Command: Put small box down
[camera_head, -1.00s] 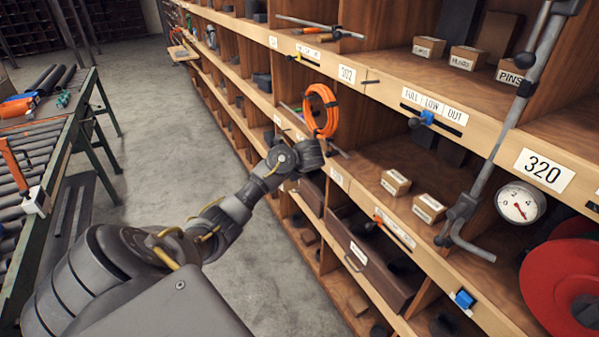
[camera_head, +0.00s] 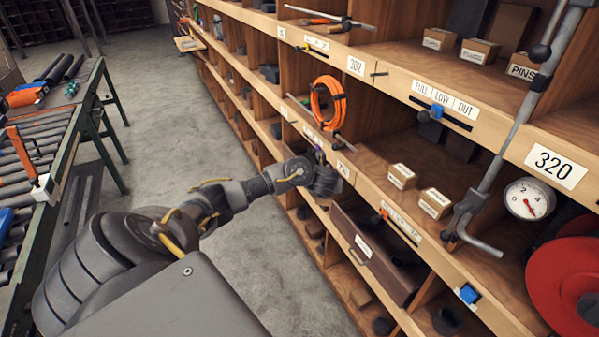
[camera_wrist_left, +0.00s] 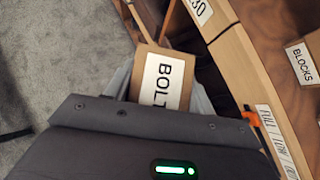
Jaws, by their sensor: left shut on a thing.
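A small brown cardboard box with a white label reading "BOLT" (camera_wrist_left: 150,60) is in my left gripper, seen in the left wrist view. Part of the label is cut off by my wrist housing. In the head view my left gripper (camera_head: 325,181) is in front of the shelf edge, below the orange coil. The held box is hidden there behind my gripper and wrist. In the wrist view the grey fingers stand on both sides of the box, shut on it. My right gripper is not in view.
Two small labelled boxes (camera_head: 401,176) (camera_head: 435,203) stand on the middle shelf. A box labelled "BLOCKS" shows in the wrist view (camera_wrist_left: 303,62). An orange coil (camera_head: 328,103) hangs on the rack. A drawer (camera_head: 370,250) sits below. A slanted metal rod (camera_head: 515,115) and gauge (camera_head: 530,198) are at right.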

